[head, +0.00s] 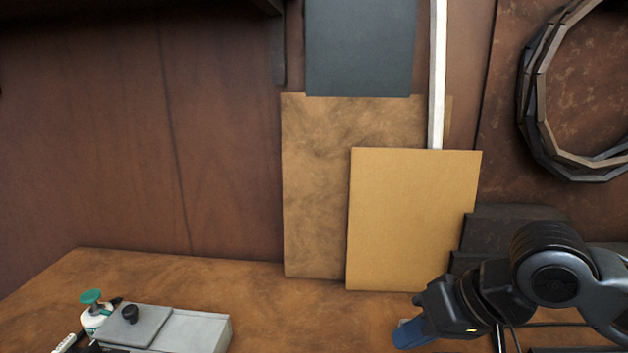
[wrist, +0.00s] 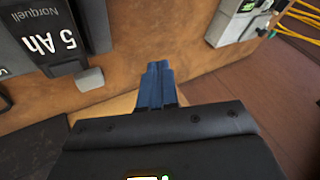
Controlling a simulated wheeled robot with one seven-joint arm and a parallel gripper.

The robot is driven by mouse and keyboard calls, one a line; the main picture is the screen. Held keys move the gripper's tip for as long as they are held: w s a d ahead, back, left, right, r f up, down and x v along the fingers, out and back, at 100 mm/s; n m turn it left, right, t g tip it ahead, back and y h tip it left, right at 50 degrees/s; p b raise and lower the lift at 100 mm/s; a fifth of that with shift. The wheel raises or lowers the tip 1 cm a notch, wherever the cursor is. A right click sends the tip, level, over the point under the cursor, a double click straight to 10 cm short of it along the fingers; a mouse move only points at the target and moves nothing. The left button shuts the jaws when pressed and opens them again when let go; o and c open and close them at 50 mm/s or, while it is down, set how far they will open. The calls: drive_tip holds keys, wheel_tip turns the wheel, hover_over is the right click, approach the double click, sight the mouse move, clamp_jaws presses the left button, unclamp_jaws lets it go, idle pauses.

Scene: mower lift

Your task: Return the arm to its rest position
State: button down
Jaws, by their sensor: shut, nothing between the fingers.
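My arm comes in from the right edge of the head view, with its dark wrist and my gripper (head: 410,333) low at the lower right, in front of the leaning boards. The blue fingers point down and to the left. In the wrist view my gripper (wrist: 157,78) has its two blue fingers together with nothing between them. The fingers appear above the brown bench surface (head: 270,300); the exact gap to it cannot be told.
A grey box (head: 180,330) and a green-capped bottle (head: 95,312) stand at the lower left. A tan board (head: 410,220) leans at the back. A battery marked 5 Ah (wrist: 62,38) and yellow cables (wrist: 297,28) show in the wrist view. The bench's middle is clear.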

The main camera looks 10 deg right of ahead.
drive_tip(key=w+a+r+m+t+y, duration=0.1)
drive_tip(key=w+a+r+t+y, duration=0.1)
drive_tip(key=a+r+t+y, duration=0.45)
drive_tip(key=w+a+r+t+y, duration=0.1)
drive_tip(key=w+a+r+t, duration=0.15)
drive_tip(key=a+r, duration=0.75)
drive_tip(key=s+d+f+m+t+h, duration=0.2)
drive_tip(key=s+d+f+m+h, duration=0.3)
drive_tip(key=s+f, duration=0.4)
drive_tip(key=s+d+f+m+t+h, duration=0.2)
drive_tip(key=s+d+f+h, duration=0.1)
drive_tip(key=s+f+h, duration=0.5)
drive_tip(key=s+d+f+n+g, duration=0.1)
drive_tip(key=s+d+n, duration=0.3)
drive_tip(key=s, duration=0.7)
drive_tip(key=s+d+f+n+g, duration=0.2)
drive_tip(key=s+d+f+n, duration=0.1)
drive_tip(key=s, duration=0.8)
drive_tip(key=shift+d+f+n+b, duration=0.2)
drive_tip(key=shift+d+n+b, duration=0.3)
drive_tip(key=shift+d, duration=0.55)
